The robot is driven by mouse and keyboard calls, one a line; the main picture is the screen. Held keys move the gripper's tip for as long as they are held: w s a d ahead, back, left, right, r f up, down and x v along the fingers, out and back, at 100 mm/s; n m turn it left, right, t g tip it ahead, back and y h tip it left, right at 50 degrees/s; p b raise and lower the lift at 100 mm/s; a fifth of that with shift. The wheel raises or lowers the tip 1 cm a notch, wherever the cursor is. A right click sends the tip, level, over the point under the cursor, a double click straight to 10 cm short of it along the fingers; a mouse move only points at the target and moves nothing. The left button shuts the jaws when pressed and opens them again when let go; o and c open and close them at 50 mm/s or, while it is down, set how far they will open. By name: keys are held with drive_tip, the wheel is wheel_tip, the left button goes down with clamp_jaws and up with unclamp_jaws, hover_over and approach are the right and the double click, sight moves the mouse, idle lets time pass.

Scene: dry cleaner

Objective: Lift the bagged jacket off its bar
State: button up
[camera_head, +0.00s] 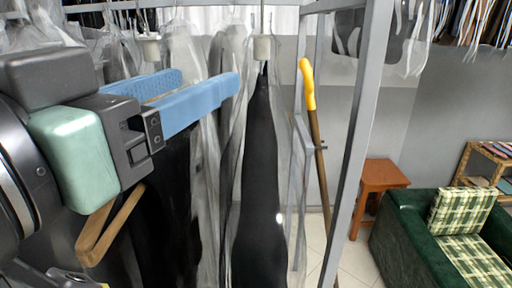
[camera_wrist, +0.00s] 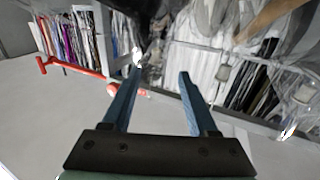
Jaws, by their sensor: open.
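A black bagged garment (camera_head: 262,175), which may be the jacket, hangs upright in clear plastic at the middle of the head view. A pale block (camera_head: 263,48) sits on its hanger stem. A second dark garment (camera_head: 172,190) hangs in plastic behind and below my gripper; I cannot tell which one the task means. My gripper (camera_head: 209,82) reaches in from the left, its two blue fingers apart with nothing seen between them. Its tips are left of the middle garment, below block height. In the wrist view my gripper (camera_wrist: 161,68) points toward bagged clothes; the jacket is not clear there.
A grey metal rack post (camera_head: 358,140) and a brown pole with a yellow handle (camera_head: 307,85) stand right of the garments. A wooden stool (camera_head: 380,183) and a green armchair (camera_head: 425,235) are farther right. A red rail (camera_wrist: 75,69) shows in the wrist view.

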approach(259, 57)
drive_tip(key=w, duration=0.3)
drive_tip(key=shift+w+d+f+p, duration=0.3)
drive_tip(key=shift+w+f+p, duration=0.05)
drive_tip(key=shift+w, duration=0.1)
drive_tip(key=w+d, duration=0.1)
drive_tip(key=w+d+p, duration=0.1)
drive_tip(key=w, duration=0.1)
drive_tip(key=shift+w+d+r, duration=0.3)
drive_tip(key=shift+r, duration=0.1)
drive_tip(key=shift+w, duration=0.35)
drive_tip(key=shift+s, duration=0.15)
drive_tip(key=c, duration=0.3)
clamp_jaws()
drive_tip(key=shift+f, duration=0.1)
